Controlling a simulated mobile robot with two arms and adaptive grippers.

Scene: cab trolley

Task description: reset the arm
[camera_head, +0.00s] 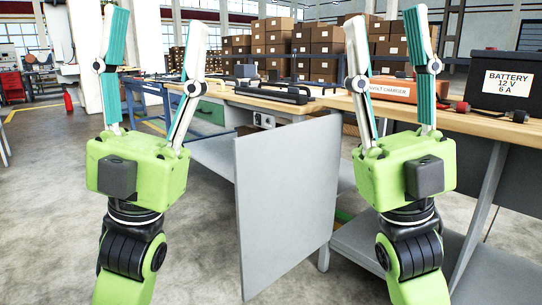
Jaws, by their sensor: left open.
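My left gripper (157,20) is raised on the left side of the head view. Its two white and teal fingers point up and stand well apart, with nothing between them. My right gripper (386,18) is raised in the same upright way right of centre. Its fingers are also spread apart and hold nothing. Both grippers have green bodies and appear in front of the workbenches, apart from each other. No contact with the benches can be made out.
A wooden-topped bench (470,126) runs along the right, with a black battery (508,82) and an orange volt charger (394,90) on it. A grey panel (285,205) stands between my arms. Stacked cardboard boxes (272,42) are behind. Open floor (40,210) lies left.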

